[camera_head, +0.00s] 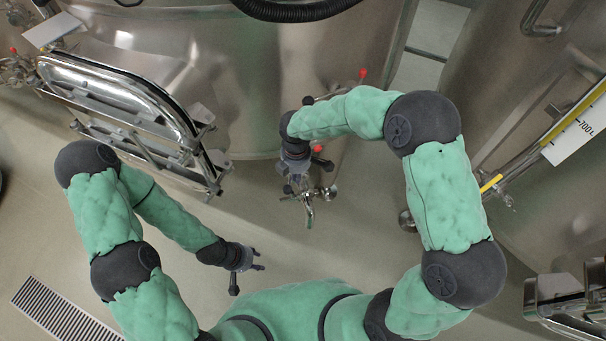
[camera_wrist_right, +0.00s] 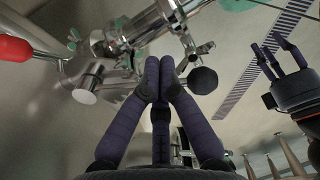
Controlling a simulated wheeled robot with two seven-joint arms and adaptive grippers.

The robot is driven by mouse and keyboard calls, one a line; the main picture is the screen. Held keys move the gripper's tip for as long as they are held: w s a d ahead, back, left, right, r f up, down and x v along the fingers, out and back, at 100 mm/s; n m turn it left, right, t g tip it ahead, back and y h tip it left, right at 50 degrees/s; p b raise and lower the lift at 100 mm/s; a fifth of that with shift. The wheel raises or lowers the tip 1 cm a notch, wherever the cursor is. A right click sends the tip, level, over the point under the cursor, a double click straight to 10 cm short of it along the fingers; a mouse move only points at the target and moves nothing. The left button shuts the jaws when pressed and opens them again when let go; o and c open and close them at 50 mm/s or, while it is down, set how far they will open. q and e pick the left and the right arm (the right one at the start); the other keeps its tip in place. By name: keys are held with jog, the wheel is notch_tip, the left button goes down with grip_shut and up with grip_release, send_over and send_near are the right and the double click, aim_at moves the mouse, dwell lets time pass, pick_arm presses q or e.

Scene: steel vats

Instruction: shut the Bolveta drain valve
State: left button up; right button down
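A steel drain valve assembly (camera_head: 310,208) with a short spout sits low in front of the middle vat; I see no name on it. My right gripper (camera_head: 298,184) is right at this fitting and partly covers it. In the right wrist view, my right gripper (camera_wrist_right: 160,88) has its fingers brought together beside the steel pipework (camera_wrist_right: 130,35); I see nothing clearly held between them. A dark round knob (camera_wrist_right: 203,80) is just right of the fingertips. My left gripper (camera_head: 254,262) is empty, away from the vats, and its fingers are apart in the wrist view (camera_wrist_right: 280,54).
A red-tipped handle (camera_head: 363,72) stands behind my right wrist, and another red tip (camera_head: 318,148) is close beside it. A steel hatch (camera_head: 120,95) juts out at the left. A vat with a level scale (camera_head: 580,128) is at the right. The floor (camera_head: 150,225) below the hatch is clear.

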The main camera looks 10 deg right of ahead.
jog(key=shift+a, duration=0.2)
jog(key=shift+w+a, duration=0.25)
jog(key=shift+a, duration=0.55)
jog(key=shift+w+a, duration=0.1)
jog(key=shift+a, duration=0.1)
jog(key=shift+w+a, duration=0.4)
jog(key=shift+a, duration=0.25)
dwell(0.3)
